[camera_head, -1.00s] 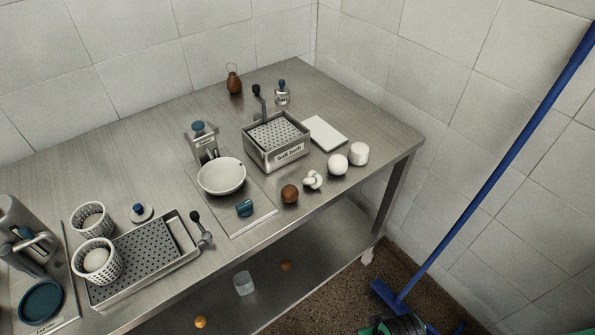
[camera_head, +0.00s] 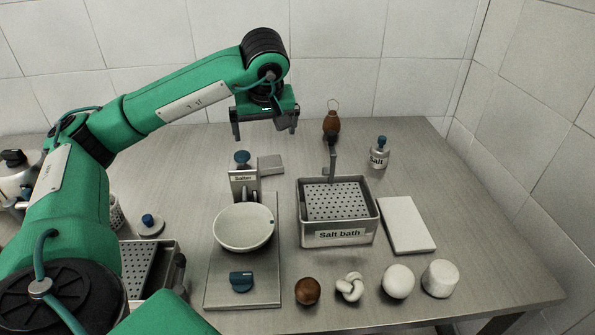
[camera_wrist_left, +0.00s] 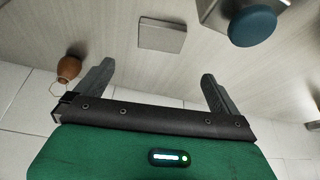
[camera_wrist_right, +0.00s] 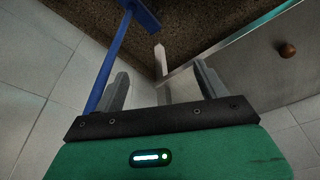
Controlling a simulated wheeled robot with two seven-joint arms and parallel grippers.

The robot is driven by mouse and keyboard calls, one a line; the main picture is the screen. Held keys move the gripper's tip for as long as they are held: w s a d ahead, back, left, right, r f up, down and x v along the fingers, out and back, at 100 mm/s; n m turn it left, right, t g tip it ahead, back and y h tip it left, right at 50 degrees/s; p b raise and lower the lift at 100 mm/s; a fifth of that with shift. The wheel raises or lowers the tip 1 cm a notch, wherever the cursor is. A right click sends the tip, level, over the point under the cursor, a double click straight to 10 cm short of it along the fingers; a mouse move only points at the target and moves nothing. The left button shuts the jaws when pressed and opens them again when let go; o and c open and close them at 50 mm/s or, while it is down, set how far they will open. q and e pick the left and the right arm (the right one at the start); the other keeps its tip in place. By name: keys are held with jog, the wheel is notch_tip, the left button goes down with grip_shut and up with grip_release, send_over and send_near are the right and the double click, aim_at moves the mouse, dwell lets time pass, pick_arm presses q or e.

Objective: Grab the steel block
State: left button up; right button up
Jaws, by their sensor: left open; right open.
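The steel block (camera_head: 271,165) is a small flat grey block lying on the steel table, just behind and right of the Salter device. In the left wrist view it shows as a grey rectangle (camera_wrist_left: 162,36), between and beyond the fingers. My left gripper (camera_head: 265,136) is open and empty, pointing down above and slightly behind the block, apart from it. Its open fingers also show in the left wrist view (camera_wrist_left: 157,72). My right gripper (camera_wrist_right: 161,72) is open and empty, away from the table top; it is not in the head view.
The Salter device (camera_head: 243,182) with a blue knob and a white bowl (camera_head: 243,228) stands close to the block. The salt bath basket (camera_head: 337,237) is to the right. A brown weight (camera_head: 331,124) and a salt bottle (camera_head: 379,156) stand farther back. A blue pole (camera_wrist_right: 108,62) is near my right gripper.

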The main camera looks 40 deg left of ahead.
pick_arm(q)
send_over(264, 160)
jog(key=s+d, duration=0.2)
notch_tip(264, 160, down, 7)
jog(key=shift+w+d+f, duration=0.1)
jog(key=x, duration=0.5)
jog(key=shift+f, duration=0.1)
jog(key=c, duration=1.6)
pick_arm(e)
jog(key=shift+r, duration=0.75)
